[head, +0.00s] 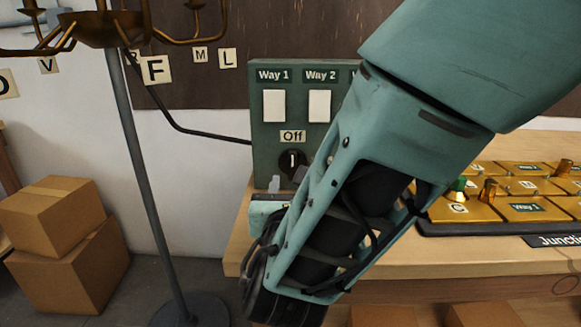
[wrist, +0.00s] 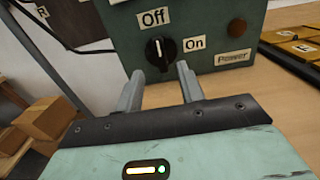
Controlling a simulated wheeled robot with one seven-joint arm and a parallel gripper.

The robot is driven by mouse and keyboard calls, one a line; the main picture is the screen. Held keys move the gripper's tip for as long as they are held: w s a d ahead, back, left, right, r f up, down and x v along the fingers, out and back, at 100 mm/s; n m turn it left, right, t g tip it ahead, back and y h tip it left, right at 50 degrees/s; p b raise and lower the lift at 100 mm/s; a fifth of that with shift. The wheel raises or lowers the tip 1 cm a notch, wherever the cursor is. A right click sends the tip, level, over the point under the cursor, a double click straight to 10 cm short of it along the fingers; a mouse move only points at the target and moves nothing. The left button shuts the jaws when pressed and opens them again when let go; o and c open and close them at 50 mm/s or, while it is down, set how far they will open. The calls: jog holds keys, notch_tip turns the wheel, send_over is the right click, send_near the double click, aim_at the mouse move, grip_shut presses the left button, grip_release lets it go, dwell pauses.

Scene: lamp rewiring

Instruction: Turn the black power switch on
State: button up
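The black power switch (head: 292,163) is a round knob low on the dark green panel (head: 262,130). Its white mark stands upright, toward the "Off" label (head: 293,136) above it. In the wrist view the knob (wrist: 160,50) has the "On" label (wrist: 194,44) to its right. My gripper (wrist: 160,72) is open, with its two grey fingers apart and the knob showing between and just beyond their tips. I cannot tell whether a finger touches it. In the head view my gripper (head: 286,181) is just below the knob, and my arm hides the panel's right part.
A "Power" label (wrist: 233,57) and a dark reddish round lamp (wrist: 237,28) are right of the knob. A brass junction board (head: 480,209) lies on the wooden table (head: 425,262) at right. A lamp stand (head: 140,170) and cardboard boxes (head: 65,245) stand at left.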

aim_at(292, 166)
jog(key=w, duration=0.7)
jog(key=shift+d, duration=0.15)
grip_shut()
